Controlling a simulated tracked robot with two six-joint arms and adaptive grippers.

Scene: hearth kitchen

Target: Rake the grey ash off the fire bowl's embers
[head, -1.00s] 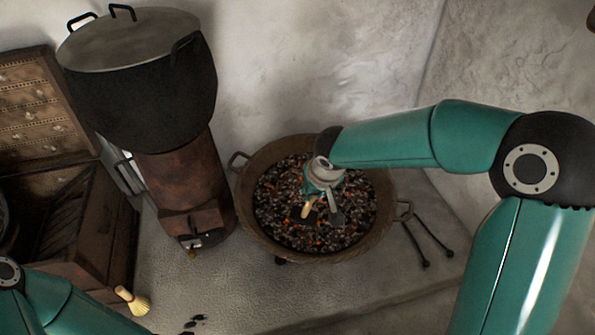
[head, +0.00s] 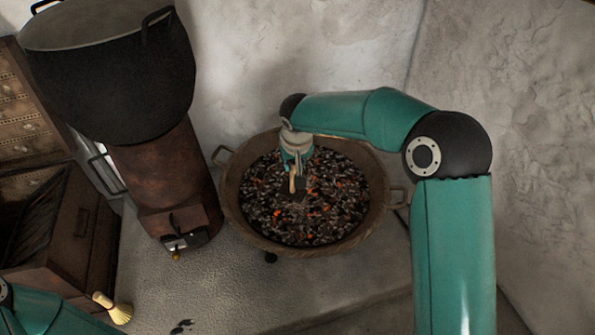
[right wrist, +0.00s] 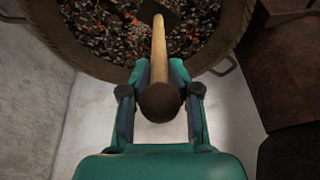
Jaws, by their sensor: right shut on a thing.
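The fire bowl (head: 240,222) stands at the middle of the head view, full of dark coals and grey bits with orange embers (head: 318,211) showing among them. My right gripper (head: 295,172) is over the bowl's far half, pointing down. It is shut on the wooden handle (right wrist: 159,55) of a rake. The rake's dark head (head: 300,186) is low at the embers; whether it touches them I cannot tell. In the right wrist view the handle's round end sits between the fingers and the bowl (right wrist: 90,62) lies beyond. Of my left arm only a link shows; its gripper is out of view.
A rusty stove (head: 165,175) with a big black pot (head: 110,85) stands left of the bowl. A wooden chest (head: 75,235) is at far left, with a small brush (head: 113,307) in front. The wall is close behind the bowl. Floor in front is mostly clear.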

